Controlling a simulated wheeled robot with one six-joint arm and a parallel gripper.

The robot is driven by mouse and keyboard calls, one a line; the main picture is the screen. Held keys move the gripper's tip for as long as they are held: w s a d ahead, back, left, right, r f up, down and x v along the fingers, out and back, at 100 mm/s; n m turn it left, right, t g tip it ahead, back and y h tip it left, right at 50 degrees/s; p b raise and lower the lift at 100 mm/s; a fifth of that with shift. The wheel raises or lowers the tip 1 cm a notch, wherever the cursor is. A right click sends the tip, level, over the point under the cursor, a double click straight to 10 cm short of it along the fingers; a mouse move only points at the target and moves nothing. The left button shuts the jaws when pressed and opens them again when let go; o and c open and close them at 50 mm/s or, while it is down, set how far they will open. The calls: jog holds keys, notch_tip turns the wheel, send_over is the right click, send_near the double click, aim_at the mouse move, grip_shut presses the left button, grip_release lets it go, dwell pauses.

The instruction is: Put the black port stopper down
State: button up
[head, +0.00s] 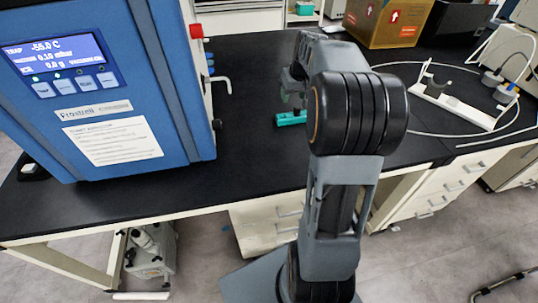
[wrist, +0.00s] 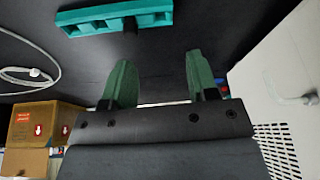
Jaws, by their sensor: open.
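My gripper (wrist: 161,72) is open, with its two green fingers spread wide and nothing between them. A small dark stub, which looks like the black port stopper (wrist: 130,25), shows at the teal holder (wrist: 95,18) near the top of the wrist view, apart from the fingertips. Dark on dark, its exact seating is hard to tell. In the head view the teal holder (head: 290,118) lies on the black bench, partly hidden by my arm. My gripper (head: 292,100) is just above and behind it there, mostly hidden. The stopper cannot be made out in the head view.
The blue freeze dryer (head: 175,90) stands at left, with a red-knobbed valve (head: 196,31) and other ports on its right side. A cardboard box (head: 390,22) is at the back. A white stand with a cable (head: 450,105) is at right. Black benchtop (head: 250,80) lies clear between.

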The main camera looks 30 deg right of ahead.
jog(key=s+a+f, duration=0.2)
jog(key=s+a, duration=0.8)
jog(key=s+a+f+n+g, duration=0.1)
jog(key=s+a+f, duration=0.2)
jog(key=s+a, duration=0.6)
jog(key=shift+s+a+f+n, duration=0.2)
jog(key=shift+s+a+n, duration=0.15)
jog(key=shift+a, duration=0.55)
